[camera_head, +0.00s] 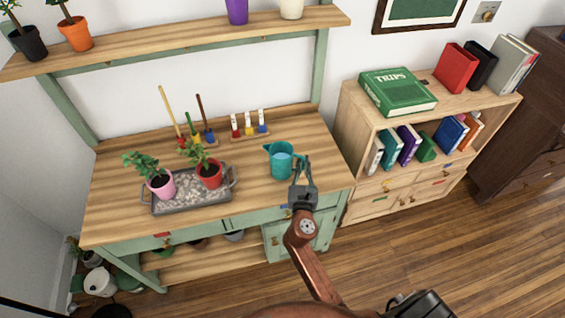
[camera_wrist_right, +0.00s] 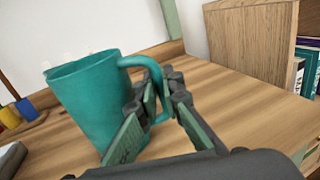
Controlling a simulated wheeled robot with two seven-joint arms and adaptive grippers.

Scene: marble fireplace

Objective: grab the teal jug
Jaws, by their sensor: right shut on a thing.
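The teal jug (camera_head: 281,161) stands on the wooden top of the green workbench, right of the tray. My right gripper (camera_head: 304,164) is at the jug's right side, on its handle. In the right wrist view the jug (camera_wrist_right: 92,100) looks upright, with its handle towards me. The fingers of my right gripper (camera_wrist_right: 160,98) are shut on the handle, one finger on each side, and hide part of it. My left gripper is not seen in either view.
A grey tray (camera_head: 148,200) with two potted plants sits left of the jug. A low wooden bookshelf (camera_head: 362,139) is at the right. Bare benchtop (camera_head: 315,140) lies around the jug's back and right.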

